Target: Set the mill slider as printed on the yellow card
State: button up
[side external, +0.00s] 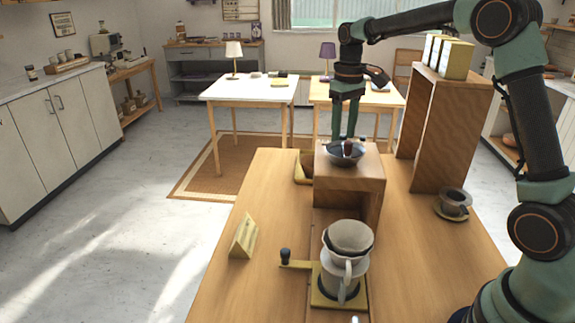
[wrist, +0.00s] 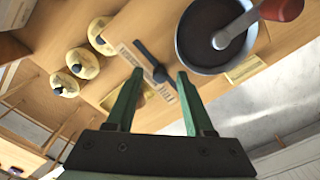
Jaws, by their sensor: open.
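The mill (side external: 345,157), a dark bowl with a crank, sits on a wooden block. In the wrist view the mill bowl (wrist: 200,55) has a grey crank arm and a red-brown knob. A dark slider lever (wrist: 148,58) reaches out beside it over a pale printed strip (wrist: 125,54). My gripper (side external: 344,136) points down just above and behind the mill. In the wrist view my gripper (wrist: 160,72) is open, and the lever's rounded end appears between its fingertips; contact cannot be told. A yellow tent card (side external: 243,236) stands at the table's left; its print is unreadable here.
A dripper on a pot (side external: 346,262) stands on a yellow base at the front. A cup on a saucer (side external: 453,204) is at right, near a tall wooden shelf (side external: 447,130). Three round yellow items (wrist: 82,63) lie left in the wrist view. The table's front left is clear.

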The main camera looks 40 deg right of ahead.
grip_shut()
